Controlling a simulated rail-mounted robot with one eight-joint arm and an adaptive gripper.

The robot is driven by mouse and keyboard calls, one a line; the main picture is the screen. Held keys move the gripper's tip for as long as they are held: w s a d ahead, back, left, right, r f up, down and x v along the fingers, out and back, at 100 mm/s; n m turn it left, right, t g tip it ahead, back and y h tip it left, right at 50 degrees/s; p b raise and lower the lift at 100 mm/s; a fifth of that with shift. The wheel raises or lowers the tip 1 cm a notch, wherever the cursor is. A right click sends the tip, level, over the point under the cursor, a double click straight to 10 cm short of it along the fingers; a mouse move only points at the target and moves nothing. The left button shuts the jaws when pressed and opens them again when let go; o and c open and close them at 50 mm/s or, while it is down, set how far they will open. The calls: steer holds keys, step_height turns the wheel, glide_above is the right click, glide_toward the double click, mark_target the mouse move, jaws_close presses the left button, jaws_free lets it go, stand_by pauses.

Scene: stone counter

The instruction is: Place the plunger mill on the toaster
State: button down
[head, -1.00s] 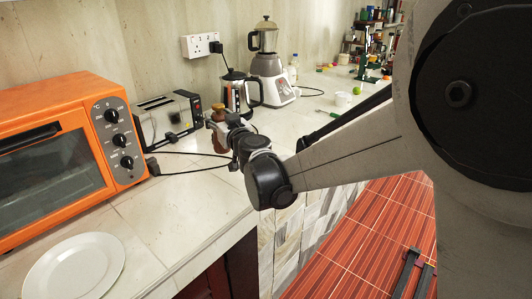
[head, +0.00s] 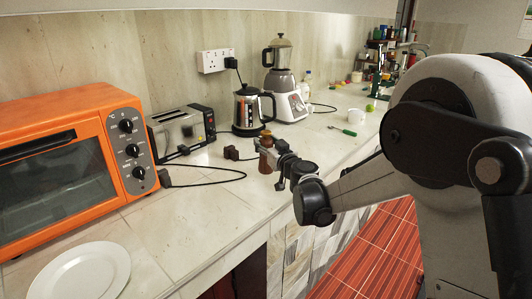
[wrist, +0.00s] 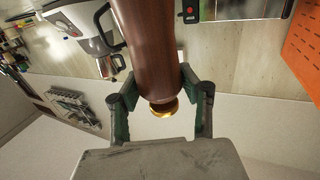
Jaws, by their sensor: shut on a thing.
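The plunger mill (head: 266,157) is a brown wooden cylinder, upright in the head view, over the counter in front of the kettle. My gripper (head: 273,154) is shut on it from the right. In the wrist view the mill (wrist: 145,45) stands between the two fingers (wrist: 158,100), with a gold-coloured ring near its end. The toaster (head: 180,132) is silver and black, with two slots on top, left of and behind the mill. In the wrist view part of the toaster (wrist: 240,9) shows at the top edge. I cannot tell the mill's height above the counter.
An orange oven (head: 122,98) stands left of the toaster, and a kettle (head: 247,112) right of it. A blender (head: 288,103) is farther back. A small dark brown object (head: 231,153) and a black cable lie in front of the toaster. A white plate (head: 75,283) is at front left.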

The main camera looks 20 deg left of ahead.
steer(key=shift+f, duration=1.7)
steer(key=shift+b, duration=0.3)
steer(key=shift+f, duration=0.15)
steer(key=c, duration=1.1)
jaws_free()
